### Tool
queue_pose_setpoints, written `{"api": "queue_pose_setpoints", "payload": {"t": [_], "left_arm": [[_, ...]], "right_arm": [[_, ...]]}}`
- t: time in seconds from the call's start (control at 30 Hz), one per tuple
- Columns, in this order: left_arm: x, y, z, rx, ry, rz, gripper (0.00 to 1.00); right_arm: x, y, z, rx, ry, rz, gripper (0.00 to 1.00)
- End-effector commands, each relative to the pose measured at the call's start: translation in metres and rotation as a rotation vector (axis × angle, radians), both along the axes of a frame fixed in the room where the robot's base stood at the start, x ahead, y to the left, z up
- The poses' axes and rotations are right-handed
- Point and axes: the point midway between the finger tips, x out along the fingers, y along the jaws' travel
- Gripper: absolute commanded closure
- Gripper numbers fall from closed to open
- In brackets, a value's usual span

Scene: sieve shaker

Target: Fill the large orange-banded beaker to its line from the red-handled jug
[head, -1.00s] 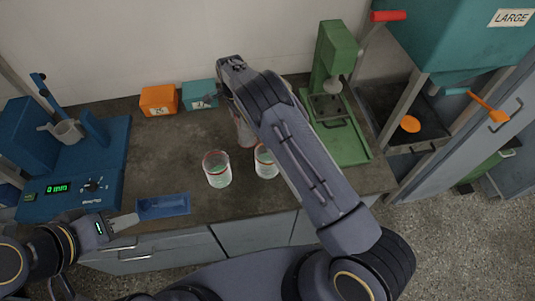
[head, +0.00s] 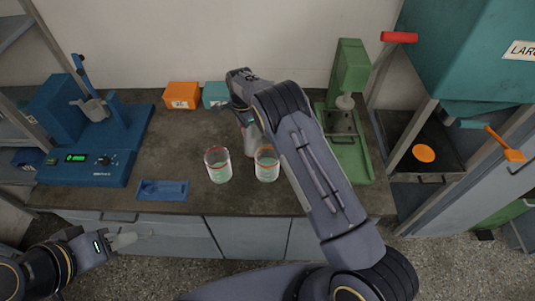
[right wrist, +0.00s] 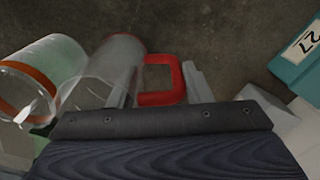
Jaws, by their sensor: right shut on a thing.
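Two clear beakers with reddish-orange bands stand on the bench in the head view, a left one (head: 218,168) and a right one (head: 266,166). Both show pale greenish contents; I cannot tell which is the large one. My right gripper (head: 245,112) is behind the right beaker, shut on the red-handled jug (head: 254,140), which its arm partly hides. In the right wrist view the jug's red handle (right wrist: 168,80) is at the jaws, and an orange-banded beaker (right wrist: 40,80) is beside the jug. My left gripper (head: 128,238) is low in front of the bench, apparently empty.
An orange box (head: 182,95) and a teal box (head: 215,94) stand at the back. A blue machine (head: 85,165) is left, with a blue tray (head: 162,190) near the front edge. A green press (head: 348,130) stands right.

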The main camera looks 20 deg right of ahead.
Motion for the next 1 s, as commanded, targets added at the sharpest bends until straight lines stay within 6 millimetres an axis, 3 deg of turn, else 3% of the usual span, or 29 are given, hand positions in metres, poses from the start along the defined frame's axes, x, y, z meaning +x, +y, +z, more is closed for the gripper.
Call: {"api": "queue_pose_setpoints", "payload": {"t": [0.3,0.43,0.67,0.97,1.0], "left_arm": [[0.000,0.000,-0.002,0.000,0.000,0.000,0.64],[0.000,0.000,0.012,0.000,0.000,0.000,0.64],[0.000,0.000,0.012,0.000,0.000,0.000,0.64],[0.000,0.000,0.012,0.000,0.000,0.000,0.64],[0.000,0.000,0.001,0.000,-0.001,0.000,0.64]], "right_arm": [[-0.013,-0.003,0.013,0.041,-0.137,0.001,0.94],[-0.019,-0.004,0.043,0.060,-0.203,0.000,0.94],[-0.029,-0.007,0.081,0.092,-0.314,0.000,0.94],[-0.046,-0.012,0.108,0.134,-0.456,0.001,0.94],[-0.048,-0.013,0.104,0.140,-0.476,0.000,0.94]]}}
